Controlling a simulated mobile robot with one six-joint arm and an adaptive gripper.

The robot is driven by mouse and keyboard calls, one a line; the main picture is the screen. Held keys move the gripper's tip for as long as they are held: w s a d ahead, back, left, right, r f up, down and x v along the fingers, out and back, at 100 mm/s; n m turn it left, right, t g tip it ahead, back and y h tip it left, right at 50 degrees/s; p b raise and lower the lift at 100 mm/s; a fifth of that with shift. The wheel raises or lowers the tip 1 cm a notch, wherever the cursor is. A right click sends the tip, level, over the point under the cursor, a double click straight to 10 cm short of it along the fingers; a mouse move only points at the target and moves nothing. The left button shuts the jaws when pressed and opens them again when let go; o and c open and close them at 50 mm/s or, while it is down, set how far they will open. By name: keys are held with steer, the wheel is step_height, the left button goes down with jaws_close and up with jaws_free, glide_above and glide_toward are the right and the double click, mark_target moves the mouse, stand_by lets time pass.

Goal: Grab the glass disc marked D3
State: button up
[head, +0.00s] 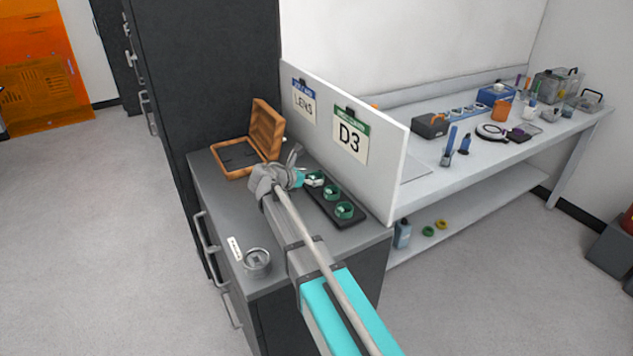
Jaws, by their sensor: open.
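Green-ringed round pieces sit in a row on a black tray (322,212) on the grey cabinet top: a far one (315,179), a middle one (331,193) and a near one (344,210). They may be the glass discs; no marking on them is readable. A card reading D3 (350,136) with a green header hangs on the white panel behind them. My gripper (298,165) is open, close to the left of the far piece at the tray's far end. I cannot tell whether it touches that piece, and my arm hides part of the tray's left side.
An open wooden case (264,137) stands at the back left of the cabinet top. A round metal container (257,262) and a white tag (235,248) are at the front left. The white panel (385,165) borders the tray's right side. The cabinet's left middle is clear.

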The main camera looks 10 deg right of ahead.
mark_target(316, 176)
steer(key=shift+x, duration=1.05)
steer(key=c, duration=1.1)
steer(key=shift+r, duration=0.2)
step_height(316, 176, up, 3)
steer(key=p, duration=0.2)
steer(key=shift+p, duration=0.4)
steer(key=s+d+r+p, duration=0.1)
steer(key=s+r+p, duration=0.8)
steer(key=s, duration=0.5)
steer(key=shift+r+p, duration=0.3)
steer(key=shift+p, duration=0.1)
